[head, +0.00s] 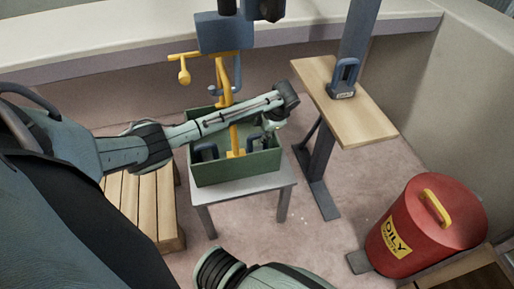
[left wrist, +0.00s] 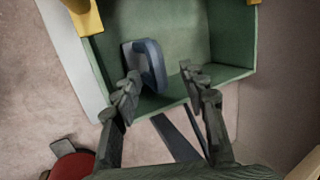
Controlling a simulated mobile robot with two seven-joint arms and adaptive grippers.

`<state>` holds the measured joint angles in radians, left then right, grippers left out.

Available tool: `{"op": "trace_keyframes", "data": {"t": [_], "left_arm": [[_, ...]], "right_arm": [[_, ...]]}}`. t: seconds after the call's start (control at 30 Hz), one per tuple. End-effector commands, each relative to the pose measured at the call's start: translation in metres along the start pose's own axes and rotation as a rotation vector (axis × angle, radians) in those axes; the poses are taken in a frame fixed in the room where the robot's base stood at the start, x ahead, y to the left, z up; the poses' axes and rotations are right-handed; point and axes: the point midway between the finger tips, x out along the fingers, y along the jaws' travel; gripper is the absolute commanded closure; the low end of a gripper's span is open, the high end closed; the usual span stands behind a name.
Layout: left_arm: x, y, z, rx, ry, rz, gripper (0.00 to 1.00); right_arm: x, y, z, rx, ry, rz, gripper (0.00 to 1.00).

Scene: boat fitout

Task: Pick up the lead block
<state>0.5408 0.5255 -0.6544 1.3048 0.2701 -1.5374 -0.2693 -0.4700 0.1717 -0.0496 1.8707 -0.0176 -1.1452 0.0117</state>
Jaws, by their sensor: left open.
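A blue-grey block with a loop handle (head: 251,142) sits in the right part of the green box (head: 237,171), partly hidden by my left arm. A similar block (head: 205,151) sits at the box's left. A third, with a white label, stands on the wooden shelf (head: 343,80). I cannot read which is lead. My left gripper (head: 271,126) is low over the box's right side. My right gripper is out of view.
The green box stands on a small grey table (head: 240,190) with a yellow post rising from it. A wooden shelf board (head: 365,122) is to the right on a dark post. A red oily-waste bin (head: 420,228) is at lower right. A slatted bench (head: 145,205) is left.

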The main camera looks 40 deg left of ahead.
Motion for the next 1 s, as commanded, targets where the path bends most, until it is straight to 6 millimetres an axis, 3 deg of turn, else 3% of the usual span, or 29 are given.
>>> {"op": "trace_keyframes", "data": {"t": [0.27, 0.57, 0.9, 1.0], "left_arm": [[0.041, 0.004, 0.0, 0.0, -0.002, 0.0, 0.57], [0.046, 0.003, 0.0, 0.001, 0.0, -0.001, 0.57], [0.046, 0.004, 0.0, 0.001, 0.0, -0.001, 0.97], [0.046, 0.004, 0.0, 0.001, 0.0, 0.0, 1.0]], "right_arm": [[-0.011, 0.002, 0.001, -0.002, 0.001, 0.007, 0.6], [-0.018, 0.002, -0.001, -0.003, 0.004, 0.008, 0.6], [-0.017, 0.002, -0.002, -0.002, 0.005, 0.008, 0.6], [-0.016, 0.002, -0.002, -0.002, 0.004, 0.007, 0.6]]}}
